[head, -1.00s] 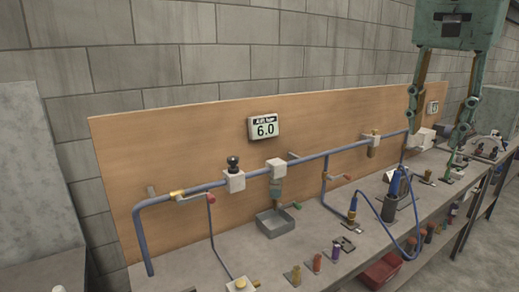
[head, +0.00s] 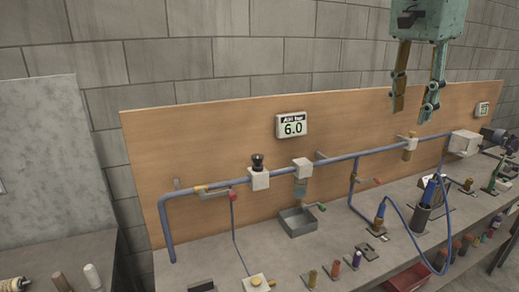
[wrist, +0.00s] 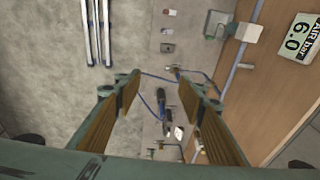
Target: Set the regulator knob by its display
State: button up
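The regulator knob (head: 257,160) is a dark round knob on top of a white block (head: 259,180) on the blue pipe, left of centre in the head view. The display (head: 292,126) is a white box on the wooden board above it and reads "AIR bar 6.0". It also shows, tilted, at the upper right of the wrist view (wrist: 297,38). My gripper (head: 412,110) hangs high over the right part of the bench, fingers down, well right of and above the knob. In the wrist view its fingers (wrist: 163,88) are wide apart with nothing between them. I cannot make out the knob in the wrist view.
The blue pipe (head: 330,157) runs along the wooden board (head: 220,135), with valves and a second white block (head: 302,168).

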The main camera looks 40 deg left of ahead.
jog(key=a+f+g+p, duration=0.15)
jog(key=a+p, duration=0.25)
jog(key=a, duration=1.6)
jog(key=m+p, duration=0.1)
jog(key=p, duration=0.3)
send_over(257, 156)
notch_tip(257, 156, down, 6)
jog(key=shift+g, duration=0.35)
jog(key=shift+f, duration=0.1)
jog(key=shift+f+b, duration=0.85)
jog(key=shift+f, duration=5.9)
jog(key=c, duration=0.9)
